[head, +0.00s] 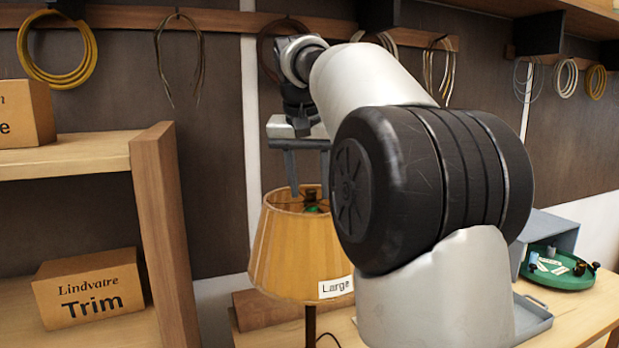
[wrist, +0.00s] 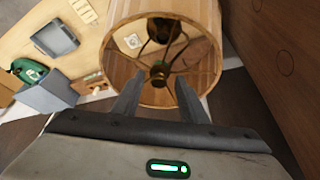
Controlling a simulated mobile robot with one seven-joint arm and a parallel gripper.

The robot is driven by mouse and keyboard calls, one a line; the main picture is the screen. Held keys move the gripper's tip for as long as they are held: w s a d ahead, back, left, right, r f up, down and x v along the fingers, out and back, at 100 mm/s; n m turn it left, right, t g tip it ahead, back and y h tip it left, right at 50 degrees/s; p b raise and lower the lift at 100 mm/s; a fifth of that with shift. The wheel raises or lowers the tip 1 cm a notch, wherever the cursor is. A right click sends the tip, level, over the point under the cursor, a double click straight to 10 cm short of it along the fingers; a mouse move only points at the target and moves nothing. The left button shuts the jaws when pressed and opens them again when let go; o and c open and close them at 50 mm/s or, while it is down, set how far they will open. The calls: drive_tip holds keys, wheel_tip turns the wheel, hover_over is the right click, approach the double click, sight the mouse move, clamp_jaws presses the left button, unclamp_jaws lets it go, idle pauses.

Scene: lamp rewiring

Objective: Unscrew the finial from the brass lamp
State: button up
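The lamp stands on the bench with a pleated amber shade (head: 292,255); its shade also shows from above in the wrist view (wrist: 122,65). A dark stem (head: 311,325) shows below the shade, and the rest of the lamp is hidden. The finial (wrist: 158,74) appears as a small dark knob where the thin shade spokes meet. In the head view a dark fitting with a green part (head: 311,198) shows at the shade's top opening. My gripper (head: 309,186) is open above this opening, fingers pointing down. In the wrist view its fingertips appear on either side of the finial; contact cannot be told.
A "Large" label (head: 336,287) is at the shade's lower edge. A green round tray (head: 560,277) with small parts and a grey-blue box (head: 551,232) are at right. A shelf with a "Trim" box (head: 89,288) is at left. Coiled wires (head: 57,50) hang behind.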

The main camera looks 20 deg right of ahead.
clamp_jaws()
drive_tip(key=n+y, duration=0.1)
drive_tip(key=n, duration=0.1)
drive_tip(key=n+p, duration=0.1)
drive_tip(key=n, duration=0.1)
drive_tip(key=shift+s+d+r+y, duration=0.1)
drive_tip(key=shift+d+r+y, duration=0.05)
drive_tip(key=shift+d+y, duration=0.25)
drive_tip(key=n+y+p, duration=0.1)
drive_tip(key=n, duration=0.1)
drive_tip(key=shift+n+t, duration=0.3)
drive_tip(key=shift+n, duration=0.7)
